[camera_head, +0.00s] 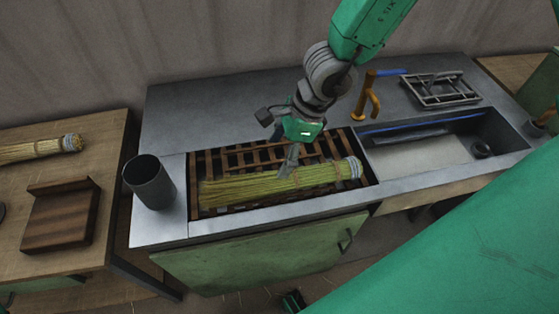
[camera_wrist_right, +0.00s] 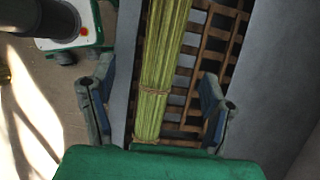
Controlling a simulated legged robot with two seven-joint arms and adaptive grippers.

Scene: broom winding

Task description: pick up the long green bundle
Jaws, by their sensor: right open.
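The long green bundle (camera_head: 245,188) is a yellow-green sheaf of straw with a pale bound end at the right. It lies lengthwise on a brown slatted rack set into the metal counter. My right gripper (camera_head: 287,160) is open above the middle of the bundle in the head view. In the right wrist view, the bundle (camera_wrist_right: 162,70) runs between the two spread fingers of my right gripper (camera_wrist_right: 157,108), with a gap on each side. A tie band crosses it there. I cannot tell how far the fingertips reach down beside it. My left gripper is not seen.
A dark cylindrical pot (camera_head: 150,184) stands left of the rack (camera_head: 208,160). A sink (camera_head: 420,152) with an orange tap (camera_head: 367,97) and a metal frame (camera_head: 440,88) are to the right. Another straw bundle (camera_head: 40,148) and a wooden block (camera_head: 61,214) lie on the left table.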

